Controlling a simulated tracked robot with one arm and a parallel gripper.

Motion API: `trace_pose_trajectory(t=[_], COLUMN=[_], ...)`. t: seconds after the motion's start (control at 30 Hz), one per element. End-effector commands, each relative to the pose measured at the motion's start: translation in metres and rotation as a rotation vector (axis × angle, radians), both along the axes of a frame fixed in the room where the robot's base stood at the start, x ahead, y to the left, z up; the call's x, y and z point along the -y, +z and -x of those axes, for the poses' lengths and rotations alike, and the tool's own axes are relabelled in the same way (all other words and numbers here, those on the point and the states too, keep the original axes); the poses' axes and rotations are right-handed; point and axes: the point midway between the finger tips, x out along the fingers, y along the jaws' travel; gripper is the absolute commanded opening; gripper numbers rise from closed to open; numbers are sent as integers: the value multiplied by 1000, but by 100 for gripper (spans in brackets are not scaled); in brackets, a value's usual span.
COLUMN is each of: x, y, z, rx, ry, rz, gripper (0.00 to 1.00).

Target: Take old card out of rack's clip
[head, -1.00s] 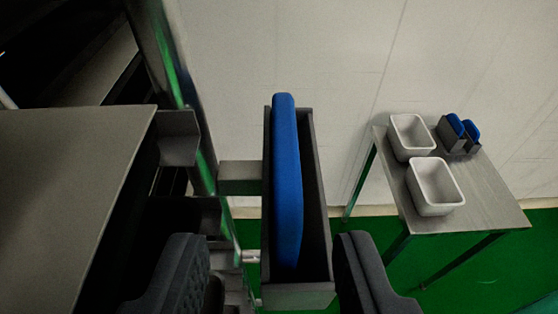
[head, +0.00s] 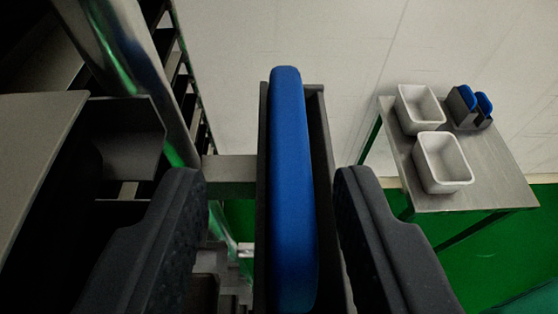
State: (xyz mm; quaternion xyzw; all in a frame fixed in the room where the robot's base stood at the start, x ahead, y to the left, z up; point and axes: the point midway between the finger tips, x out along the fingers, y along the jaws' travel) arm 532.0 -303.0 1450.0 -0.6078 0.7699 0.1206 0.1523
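The old card (head: 289,180) is a thick blue slab with rounded edges. It stands upright in the rack's clip (head: 321,150), a dark grey narrow holder open at the top. The card sits toward the left side of the clip, with a dark gap to its right. My gripper (head: 262,190) is open, with one black finger to the left of the clip and one to the right. Neither finger appears to touch the card. The lower end of the clip is cut off by the picture's bottom edge.
A metal bracket (head: 229,170) joins the clip to the rack's shiny post (head: 125,60) at left. A grey panel (head: 35,150) lies further left. At right, a steel table (head: 490,180) bears two white bins (head: 443,163) and a dark holder (head: 462,105) with blue cards.

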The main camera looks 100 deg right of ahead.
Motion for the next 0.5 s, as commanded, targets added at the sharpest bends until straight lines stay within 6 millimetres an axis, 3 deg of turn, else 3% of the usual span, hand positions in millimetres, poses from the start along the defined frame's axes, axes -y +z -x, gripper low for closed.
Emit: trace_pose_trajectory(t=[0.3, 0.5], x=[34, 42], y=[-9, -13], z=[12, 13], rx=[-3, 1], ry=[-5, -1], rz=[-3, -3], gripper=[38, 38])
